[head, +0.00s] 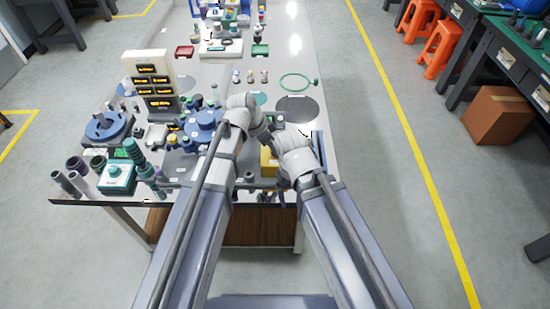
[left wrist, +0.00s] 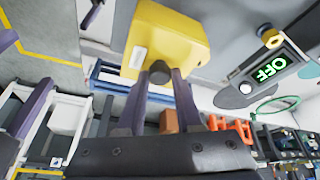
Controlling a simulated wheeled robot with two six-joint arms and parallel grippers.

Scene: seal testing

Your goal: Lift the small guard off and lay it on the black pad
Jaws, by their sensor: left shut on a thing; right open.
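The small guard is a yellow box-like piece with a dark round knob. It shows between my arms in the head view (head: 268,162) and large in the left wrist view (left wrist: 168,42). My left gripper (left wrist: 160,75) is shut on the knob, with a finger on each side. In the head view my own arms hide the left gripper. I cannot tell whether the guard is clear of the surface under it. The black pad (head: 297,109) is a dark round disc on the bench, bare and beyond my wrists. My right gripper (head: 282,185) is open near the bench's front edge, right of the guard.
A blue valve-like unit (head: 205,120) stands left of my left arm. A display tower (head: 150,80) and a teal-topped box (head: 116,178) are further left. A green ring (head: 297,82) lies behind the pad. The bench's right edge is close to the pad.

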